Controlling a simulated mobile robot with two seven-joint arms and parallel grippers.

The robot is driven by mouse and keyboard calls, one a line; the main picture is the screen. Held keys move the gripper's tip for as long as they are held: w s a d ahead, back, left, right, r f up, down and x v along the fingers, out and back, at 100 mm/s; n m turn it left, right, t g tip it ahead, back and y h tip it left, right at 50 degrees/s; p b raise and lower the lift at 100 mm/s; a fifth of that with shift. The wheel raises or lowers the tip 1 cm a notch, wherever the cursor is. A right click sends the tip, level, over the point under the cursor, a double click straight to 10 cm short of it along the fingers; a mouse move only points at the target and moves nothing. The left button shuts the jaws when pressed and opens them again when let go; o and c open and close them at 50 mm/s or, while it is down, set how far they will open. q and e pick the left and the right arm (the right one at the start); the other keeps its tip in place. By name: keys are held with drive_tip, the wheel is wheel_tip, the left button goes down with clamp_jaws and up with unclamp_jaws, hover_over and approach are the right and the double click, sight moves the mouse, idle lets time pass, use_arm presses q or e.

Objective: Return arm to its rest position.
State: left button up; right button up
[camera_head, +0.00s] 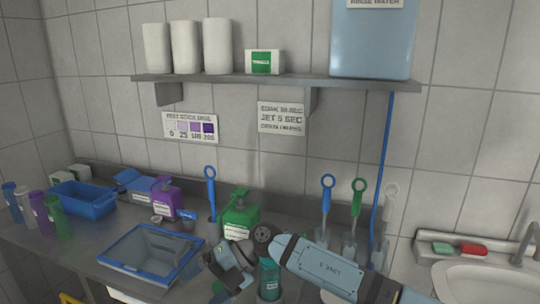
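My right arm (325,267) comes in from the lower right and reaches over the front of the steel counter. Its wrist bends near the green bottle (240,217). My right gripper (225,280) points down and left, beside the right edge of the blue-rimmed tray (125,266). Its fingertips are too small and dark to tell whether they are open or shut, or whether they hold anything. A teal container (269,278) stands just right of the gripper, partly hidden by my arm. My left gripper is not in view.
A shelf (280,83) with white tubs and a blue water tank (372,40) hangs above. A blue hose (383,160) runs down from it. Upright handled tools (327,205) stand behind my arm. Purple bottle (167,200), blue bin (83,200) and several small bottles are left; a sink (490,280) is right.

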drive_tip(key=s+d+f+m+t+p, duration=0.1)
drive_tip(key=s+d+f+m+t, duration=0.3)
drive_tip(key=d+m+t, duration=0.65)
drive_tip(key=s+d+f+m+t+p, duration=0.15)
drive_tip(key=d+f+m+t, duration=0.4)
drive_tip(key=m+t, duration=0.95)
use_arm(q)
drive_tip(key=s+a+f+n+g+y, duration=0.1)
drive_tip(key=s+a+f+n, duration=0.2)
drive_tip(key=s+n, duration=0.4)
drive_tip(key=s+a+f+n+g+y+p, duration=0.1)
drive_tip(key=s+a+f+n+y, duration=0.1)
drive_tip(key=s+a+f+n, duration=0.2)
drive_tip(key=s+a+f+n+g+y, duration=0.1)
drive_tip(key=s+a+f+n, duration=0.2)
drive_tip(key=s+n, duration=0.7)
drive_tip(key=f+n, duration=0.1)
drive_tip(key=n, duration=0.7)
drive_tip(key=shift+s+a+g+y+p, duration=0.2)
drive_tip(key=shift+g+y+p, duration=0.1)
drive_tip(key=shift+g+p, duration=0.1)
use_arm(e)
drive_tip(key=s+d+f+m+g+h, duration=0.7)
drive_tip(key=s+d+f+m+g, duration=0.2)
drive_tip(key=s+d+f, duration=0.5)
drive_tip(key=s+d+m, duration=0.1)
drive_tip(key=s+d, duration=0.2)
drive_tip(key=shift+s+d+f+h, duration=0.15)
drive_tip(key=shift+f+h, duration=0.2)
drive_tip(key=shift+h, duration=0.05)
